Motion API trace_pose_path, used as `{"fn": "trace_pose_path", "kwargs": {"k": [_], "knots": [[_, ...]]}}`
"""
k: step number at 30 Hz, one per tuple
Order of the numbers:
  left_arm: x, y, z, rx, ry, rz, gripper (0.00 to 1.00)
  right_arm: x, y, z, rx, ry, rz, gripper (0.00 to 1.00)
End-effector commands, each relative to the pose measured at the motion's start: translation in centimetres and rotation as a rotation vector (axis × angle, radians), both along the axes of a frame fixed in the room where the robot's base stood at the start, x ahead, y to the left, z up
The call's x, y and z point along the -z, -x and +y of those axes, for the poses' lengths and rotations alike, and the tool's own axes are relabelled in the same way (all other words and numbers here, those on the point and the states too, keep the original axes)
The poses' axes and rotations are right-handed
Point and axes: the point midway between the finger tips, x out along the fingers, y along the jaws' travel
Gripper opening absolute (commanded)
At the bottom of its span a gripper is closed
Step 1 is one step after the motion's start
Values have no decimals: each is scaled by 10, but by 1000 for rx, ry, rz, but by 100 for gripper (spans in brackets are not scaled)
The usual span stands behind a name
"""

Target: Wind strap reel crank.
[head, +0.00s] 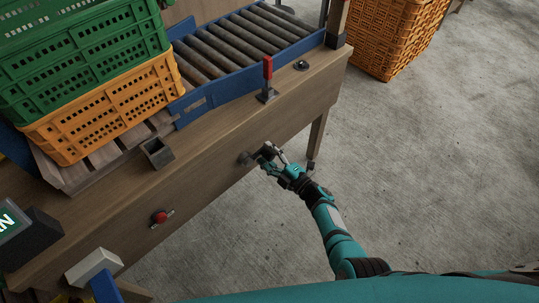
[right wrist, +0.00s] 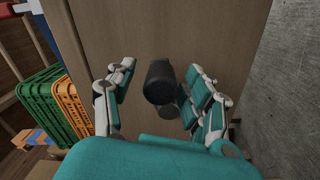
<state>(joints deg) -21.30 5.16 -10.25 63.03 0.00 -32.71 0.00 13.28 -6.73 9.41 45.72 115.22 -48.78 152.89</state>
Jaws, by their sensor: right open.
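The strap reel crank (head: 247,157) is a small dark part on the front face of the wooden bench. In the right wrist view its black, rounded handle (right wrist: 159,83) points toward the camera, with a greyer part partly hidden behind it. My right gripper (head: 269,153) is at the crank. Its teal and white fingers are open, one on each side of the handle, with visible gaps in the wrist view. My left gripper is out of view.
The wooden bench (head: 215,172) carries a blue-railed roller conveyor (head: 238,38), a red-handled lever (head: 267,70), and stacked green (head: 85,70) and orange (head: 110,110) crates. A red knob (head: 159,216) is on the bench front.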

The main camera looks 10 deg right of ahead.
Motion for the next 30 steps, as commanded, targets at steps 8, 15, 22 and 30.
{"fn": "trace_pose_path", "kwargs": {"k": [8,15,22,30], "knots": [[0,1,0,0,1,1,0,2,25,-18,2,2,2,53],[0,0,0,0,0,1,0,3,68,-49,1,3,1,53],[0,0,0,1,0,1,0,3,92,-66,0,0,0,53],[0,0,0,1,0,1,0,2,97,-69,-1,-1,-1,53]]}}
